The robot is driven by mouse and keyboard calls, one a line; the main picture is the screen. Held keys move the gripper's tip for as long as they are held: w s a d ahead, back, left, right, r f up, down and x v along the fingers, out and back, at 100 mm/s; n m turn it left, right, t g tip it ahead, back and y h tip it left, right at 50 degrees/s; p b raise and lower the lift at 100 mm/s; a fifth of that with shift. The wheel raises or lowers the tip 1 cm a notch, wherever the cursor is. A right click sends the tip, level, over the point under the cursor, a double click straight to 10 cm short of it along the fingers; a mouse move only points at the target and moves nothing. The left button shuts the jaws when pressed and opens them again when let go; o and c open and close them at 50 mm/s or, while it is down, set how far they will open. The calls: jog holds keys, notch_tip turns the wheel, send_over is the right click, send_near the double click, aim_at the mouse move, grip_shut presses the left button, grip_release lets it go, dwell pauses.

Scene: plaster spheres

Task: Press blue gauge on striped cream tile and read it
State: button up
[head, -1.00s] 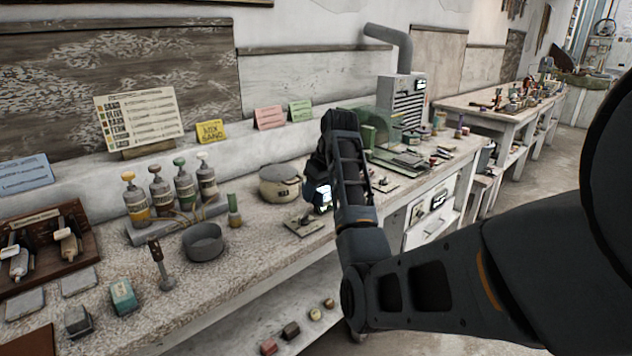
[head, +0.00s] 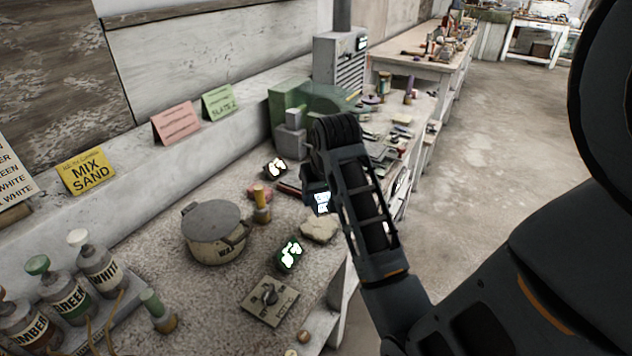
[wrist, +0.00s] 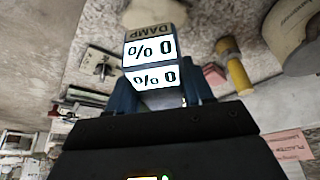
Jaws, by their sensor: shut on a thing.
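My gripper (head: 322,190) is shut on the blue gauge (head: 322,204) above the bench's front part. In the wrist view, the gauge (wrist: 150,50) sits between my fingers (wrist: 160,92). Its lit faces read 0 % upside down, and its top edge is marked DAMP. A cream, rough-edged slab (head: 318,229) lies on the bench just below and left of the gripper in the head view. I cannot make out stripes on it. I cannot tell whether the gauge touches anything.
Near the gripper are a green device with a lit face (head: 289,254), a dark device with a lit face (head: 275,168), a yellow-topped stub (head: 262,205), a lidded pot (head: 215,235) and a knob plate (head: 270,302). A green machine (head: 300,105) stands behind. Floor at right is clear.

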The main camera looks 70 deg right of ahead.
aim_at(318, 223)
jog(key=shift+d+f, duration=0.1)
jog(key=shift+f, duration=2.8)
jog(key=shift+f, duration=0.5)
jog(key=shift+f, duration=0.25)
dwell(0.3)
jog(key=shift+r, duration=3.65)
jog(key=shift+s, duration=0.1)
